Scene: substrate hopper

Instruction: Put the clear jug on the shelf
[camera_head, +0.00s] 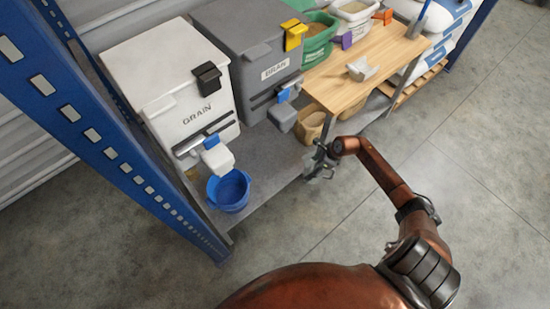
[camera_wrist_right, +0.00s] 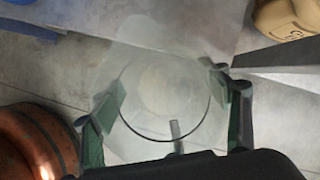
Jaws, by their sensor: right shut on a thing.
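My right gripper (camera_head: 319,168) is at the front edge of the low grey shelf (camera_head: 262,160). In the right wrist view, its fingers (camera_wrist_right: 168,97) are closed around the clear jug (camera_wrist_right: 160,75), one on each side. The jug is see-through, with a round dark outline, and the grey floor shows through it. In the head view the jug is hard to make out against the gripper and shelf edge. The shelf surface (camera_wrist_right: 205,22) lies just beyond the jug in the wrist view. My left gripper is out of view.
A blue bucket (camera_head: 229,190) stands on the shelf's left, below the white GRAIN hopper (camera_head: 170,75). The grey BRAN hopper (camera_head: 250,45) is beside it. Tan containers (camera_head: 309,125) stand under the wooden worktop (camera_head: 365,65). A dark post (camera_wrist_right: 280,58) is close right of the gripper. Bare shelf lies between.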

